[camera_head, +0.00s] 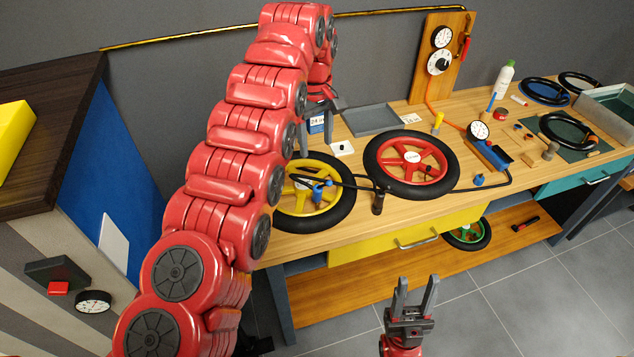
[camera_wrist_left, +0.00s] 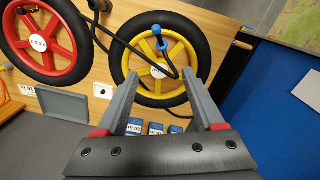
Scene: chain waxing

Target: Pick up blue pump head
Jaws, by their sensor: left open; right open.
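The blue pump head (camera_head: 319,191) sits at the end of a black hose, over the yellow-spoked wheel (camera_head: 330,207) near the table's front left. In the left wrist view the pump head (camera_wrist_left: 162,45) is over the wheel's yellow spokes, beyond my fingers. My left gripper (camera_head: 321,122) is open and empty, reaching over the back of the table behind the yellow wheel. In the left wrist view its fingers (camera_wrist_left: 160,95) stand wide apart, with the wheel's lower rim between them. My right gripper (camera_head: 417,284) is open and empty, in front of the table, away from the pump head.
A red-spoked wheel (camera_head: 411,165) lies right of the yellow one. A dark upright post (camera_head: 378,202) stands by the hose. Small blue boxes (camera_wrist_left: 155,128) lie near my left fingers. A grey tray (camera_head: 371,119) is behind the wheels. A blue pump with gauge (camera_head: 488,153) stands farther right.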

